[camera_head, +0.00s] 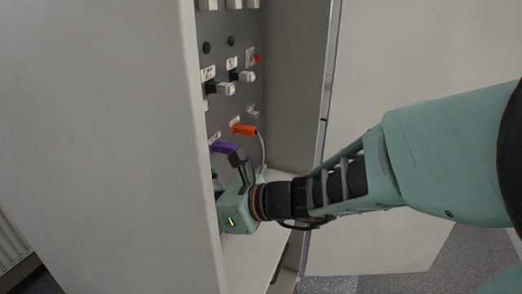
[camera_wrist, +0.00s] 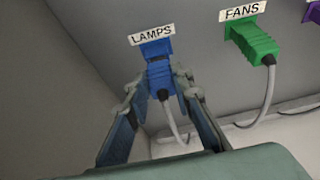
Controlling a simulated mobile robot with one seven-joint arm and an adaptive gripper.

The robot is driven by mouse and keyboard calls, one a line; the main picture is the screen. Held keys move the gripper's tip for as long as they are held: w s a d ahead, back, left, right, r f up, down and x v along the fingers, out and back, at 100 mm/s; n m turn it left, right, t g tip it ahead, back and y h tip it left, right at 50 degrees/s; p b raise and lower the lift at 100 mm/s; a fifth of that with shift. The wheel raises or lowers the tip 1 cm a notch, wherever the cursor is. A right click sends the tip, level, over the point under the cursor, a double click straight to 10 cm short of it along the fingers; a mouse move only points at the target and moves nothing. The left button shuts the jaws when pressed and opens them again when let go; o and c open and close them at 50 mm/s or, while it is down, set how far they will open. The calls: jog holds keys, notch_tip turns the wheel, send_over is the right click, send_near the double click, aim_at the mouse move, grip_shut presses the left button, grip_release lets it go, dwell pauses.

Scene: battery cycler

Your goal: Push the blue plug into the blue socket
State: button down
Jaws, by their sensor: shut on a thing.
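In the wrist view the blue plug (camera_wrist: 160,76) sits between the two fingers of my gripper (camera_wrist: 162,83), which is shut on it. A grey cable hangs from the plug's lower end. The blue socket (camera_wrist: 156,47) is just above, under the LAMPS label. The plug is in line with the socket and its front end meets or overlaps it; I cannot tell how deep it sits. In the head view my gripper (camera_head: 241,166) reaches into the cabinet at the lower panel; the blue plug and socket are hidden there.
A green plug (camera_wrist: 253,42) under the FANS label is close on the right, with its cable hanging down. A purple plug (camera_head: 223,147) and an orange plug (camera_head: 244,130) are on the panel. The cabinet's side wall (camera_wrist: 75,75) rises on the left in the wrist view.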

jog(key=shift+w+a+r, duration=0.2)
jog(key=shift+a+r, duration=0.05)
jog(key=shift+a, duration=0.4)
jog(key=c, duration=1.6)
grip_release()
jog(key=shift+d, duration=0.15)
